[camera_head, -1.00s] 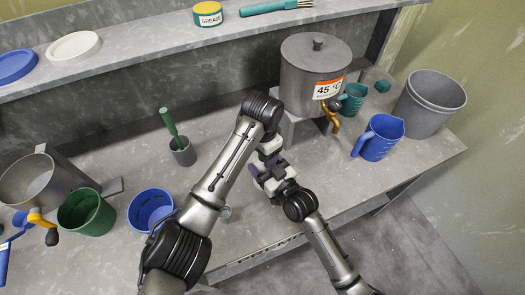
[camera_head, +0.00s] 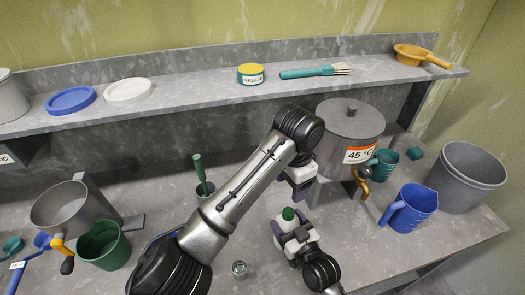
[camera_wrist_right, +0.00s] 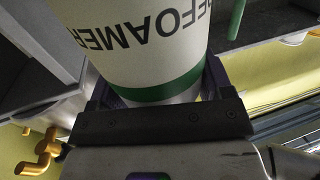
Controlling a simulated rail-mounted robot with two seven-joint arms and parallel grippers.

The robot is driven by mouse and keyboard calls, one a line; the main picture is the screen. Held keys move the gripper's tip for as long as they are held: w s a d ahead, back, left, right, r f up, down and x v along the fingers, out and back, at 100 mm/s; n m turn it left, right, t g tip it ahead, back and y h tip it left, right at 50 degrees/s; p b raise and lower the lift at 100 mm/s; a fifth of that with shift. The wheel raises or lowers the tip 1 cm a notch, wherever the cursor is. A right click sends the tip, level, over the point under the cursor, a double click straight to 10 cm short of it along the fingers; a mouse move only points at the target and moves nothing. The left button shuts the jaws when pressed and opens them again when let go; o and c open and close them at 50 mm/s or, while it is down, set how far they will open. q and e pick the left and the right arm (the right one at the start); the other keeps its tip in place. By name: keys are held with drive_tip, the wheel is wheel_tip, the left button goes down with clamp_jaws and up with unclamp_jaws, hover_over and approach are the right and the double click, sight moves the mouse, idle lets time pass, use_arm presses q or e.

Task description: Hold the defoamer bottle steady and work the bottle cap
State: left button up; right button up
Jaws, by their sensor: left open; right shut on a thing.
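The defoamer bottle (camera_wrist_right: 140,45) fills the top of the right wrist view, with a white label, dark lettering and a green band. My right gripper (camera_head: 289,228) is shut on it; its fingers flank the bottle in the wrist view (camera_wrist_right: 155,90). In the head view the green bottle cap (camera_head: 288,213) shows at the top of the bottle, above the right gripper. My left gripper (camera_head: 301,188) is open and empty, just beyond and apart from the cap. The bottle's lower part is hidden in the head view.
A steel pot (camera_head: 350,125) with a 45 °C label and tap stands behind on the right. A blue jug (camera_head: 412,210) and a grey bucket (camera_head: 466,178) are further right. A small glass (camera_head: 239,268) stands left of the right gripper. A green pail (camera_head: 103,245) is at left.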

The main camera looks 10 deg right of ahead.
drive_tip(key=o, duration=1.2)
